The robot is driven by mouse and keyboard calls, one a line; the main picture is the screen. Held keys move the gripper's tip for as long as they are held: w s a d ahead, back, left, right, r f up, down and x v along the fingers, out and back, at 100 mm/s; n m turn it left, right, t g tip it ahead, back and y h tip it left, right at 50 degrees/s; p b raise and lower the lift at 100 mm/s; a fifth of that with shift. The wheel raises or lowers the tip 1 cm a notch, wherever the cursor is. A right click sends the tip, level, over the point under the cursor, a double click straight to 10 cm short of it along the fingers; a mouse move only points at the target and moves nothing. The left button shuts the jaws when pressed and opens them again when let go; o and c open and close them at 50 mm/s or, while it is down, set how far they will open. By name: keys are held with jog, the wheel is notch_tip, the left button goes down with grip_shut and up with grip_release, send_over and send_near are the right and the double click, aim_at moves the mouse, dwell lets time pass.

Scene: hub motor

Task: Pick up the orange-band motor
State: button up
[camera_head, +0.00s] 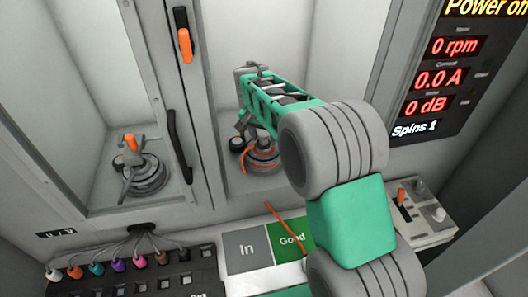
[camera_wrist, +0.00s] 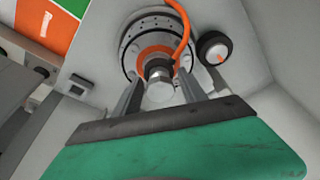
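The orange-band motor (camera_head: 262,158) stands in the right-hand chamber, a round grey body with an orange ring. In the wrist view the motor (camera_wrist: 130,50) faces the camera, its silver shaft in the middle of the orange ring and an orange cable (camera_wrist: 183,35) curving off it. My gripper (camera_wrist: 160,92) reaches in over the motor, with one finger on each side of the shaft. Gaps show between the fingers and the shaft, so it is open. In the head view my arm hides part of the chamber, and the gripper (camera_head: 243,135) is partly seen above the motor.
A left chamber holds a round grey fixture (camera_head: 147,175) with an orange-tipped part. A black dial (camera_wrist: 215,50) is beside the motor. An In/Good mat (camera_head: 247,248), a row of coloured plugs (camera_head: 97,268) and a switch box (camera_head: 425,212) are in front. Chamber walls are close around my arm.

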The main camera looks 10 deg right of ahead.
grip_shut()
dwell(0.3)
jog(key=shift+w+r, duration=0.15)
jog(key=shift+r, duration=0.05)
jog(key=shift+r, duration=0.1)
